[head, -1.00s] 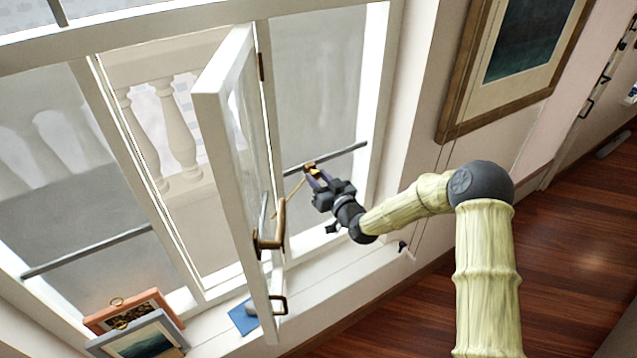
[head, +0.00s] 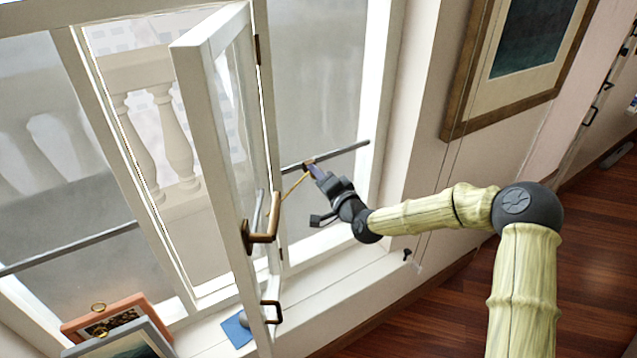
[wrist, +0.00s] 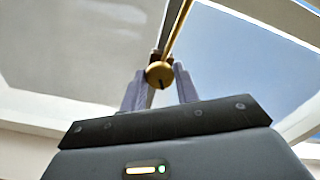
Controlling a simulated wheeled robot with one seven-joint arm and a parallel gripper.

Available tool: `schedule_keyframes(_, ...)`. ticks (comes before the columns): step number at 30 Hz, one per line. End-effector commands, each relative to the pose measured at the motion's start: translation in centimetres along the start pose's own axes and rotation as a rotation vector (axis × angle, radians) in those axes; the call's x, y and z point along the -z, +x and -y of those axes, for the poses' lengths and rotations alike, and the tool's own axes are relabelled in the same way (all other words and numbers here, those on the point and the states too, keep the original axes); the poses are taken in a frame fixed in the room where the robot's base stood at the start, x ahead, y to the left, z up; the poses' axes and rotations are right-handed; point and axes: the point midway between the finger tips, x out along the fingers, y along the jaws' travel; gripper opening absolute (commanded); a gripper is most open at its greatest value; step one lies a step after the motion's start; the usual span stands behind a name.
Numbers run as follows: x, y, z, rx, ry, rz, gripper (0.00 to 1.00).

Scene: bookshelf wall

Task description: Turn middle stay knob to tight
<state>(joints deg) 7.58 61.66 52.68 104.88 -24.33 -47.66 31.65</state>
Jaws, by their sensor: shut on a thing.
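The middle stay knob (wrist: 159,74) is a small round brass knob with a dark mark, seen in the wrist view between my two pale fingers. My gripper (wrist: 160,86) is shut on it. In the head view my gripper (head: 310,168) reaches the middle window, in front of a grey bar; the knob is too small there to make out. A thin brass stay rod (head: 294,187) runs from my fingertips down-left toward the open sash (head: 215,130). The rod (wrist: 178,28) also shows above the knob in the wrist view. The knob's tight or loose setting cannot be told.
The open sash has a bronze handle (head: 264,234) left of my gripper. A grey bar (head: 345,150) crosses the pane. A large framed picture (head: 470,90) hangs at right.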

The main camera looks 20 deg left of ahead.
Motion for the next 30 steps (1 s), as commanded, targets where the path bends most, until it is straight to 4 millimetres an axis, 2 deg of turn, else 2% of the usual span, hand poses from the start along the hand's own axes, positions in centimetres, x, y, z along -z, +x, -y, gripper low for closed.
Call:
schedule_keyframes(6, -0.11, -0.05, -0.39, -0.001, 0.206, -0.001, 0.08)
schedule_keyframes(15, -0.1, -0.04, -0.29, -0.002, 0.415, 0.001, 0.08)
schedule_keyframes(30, -0.02, -0.03, -0.15, -0.003, 0.507, 0.0, 0.08)
